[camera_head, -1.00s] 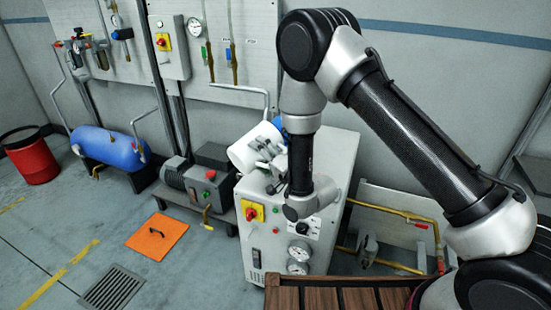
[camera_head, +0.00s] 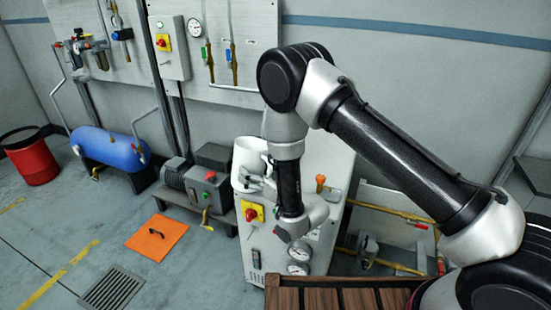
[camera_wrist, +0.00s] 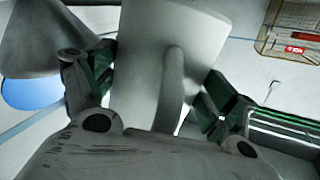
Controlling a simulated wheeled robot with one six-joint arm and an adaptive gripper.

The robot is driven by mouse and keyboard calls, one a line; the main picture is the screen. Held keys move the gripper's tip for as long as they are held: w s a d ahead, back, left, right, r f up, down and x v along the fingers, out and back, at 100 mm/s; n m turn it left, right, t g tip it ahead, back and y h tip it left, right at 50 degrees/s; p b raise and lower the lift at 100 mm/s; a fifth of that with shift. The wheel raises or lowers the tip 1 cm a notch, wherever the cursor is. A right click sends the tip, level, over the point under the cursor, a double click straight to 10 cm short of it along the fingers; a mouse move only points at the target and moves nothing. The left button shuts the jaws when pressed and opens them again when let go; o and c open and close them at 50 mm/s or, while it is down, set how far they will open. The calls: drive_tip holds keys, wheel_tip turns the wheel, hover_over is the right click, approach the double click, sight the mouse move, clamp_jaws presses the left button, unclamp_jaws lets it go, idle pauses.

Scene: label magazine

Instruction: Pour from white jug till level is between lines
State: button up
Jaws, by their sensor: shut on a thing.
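The white jug (camera_head: 248,154) stands about upright above the left part of the grey-white machine cabinet (camera_head: 315,215). My gripper (camera_head: 254,181) is shut on it, beside its lower part. In the wrist view the jug (camera_wrist: 150,60) fills the middle, with its handle (camera_wrist: 172,85) facing the camera and the fingers of my gripper (camera_wrist: 155,95) on both sides. My arm hides part of the jug's right side and of the cabinet top. The liquid, its level and the lines cannot be made out.
A small orange piece (camera_head: 320,182) stands on the cabinet's right part, close to my forearm. The cabinet front carries a red knob on a yellow plate (camera_head: 252,213) and gauges (camera_head: 299,252). A grey motor unit (camera_head: 200,180) stands to the left. A slatted wooden surface (camera_head: 340,298) is in front.

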sight(262, 162)
drive_tip(key=shift+s+a+f+n, duration=0.1)
drive_tip(key=shift+f+n, duration=0.3)
drive_tip(key=shift+n, duration=0.1)
drive_tip(key=shift+s+a+r+n, duration=0.15)
drive_tip(key=shift+r+n, duration=0.15)
drive_tip(key=shift+n, duration=0.6)
drive_tip(key=shift+f+m, duration=0.1)
drive_tip(key=shift+m, duration=0.2)
drive_tip(key=shift+w+d+m, duration=0.2)
drive_tip(key=shift+m, duration=0.5)
drive_tip(key=shift+w+d+r+m, duration=0.1)
drive_tip(key=shift+r+m, duration=0.25)
drive_tip(key=shift+m, duration=0.15)
drive_tip(key=shift+w+d+r+m, duration=0.1)
drive_tip(key=shift+r+m, duration=0.2)
drive_tip(key=shift+m, duration=0.2)
drive_tip(key=shift+w+d+r+m, duration=0.2)
drive_tip(key=shift+r+m, duration=0.25)
drive_tip(key=shift+m, duration=0.1)
drive_tip(key=shift+w+d+r+m, duration=0.15)
drive_tip(key=shift+r+m, duration=0.25)
drive_tip(key=shift+m, duration=0.1)
drive_tip(key=shift+w+d+r+m, duration=0.2)
drive_tip(key=shift+r+m, duration=0.25)
drive_tip(key=shift+m, duration=0.1)
drive_tip(key=shift+r+m, duration=0.75)
drive_tip(key=shift+m, duration=0.25)
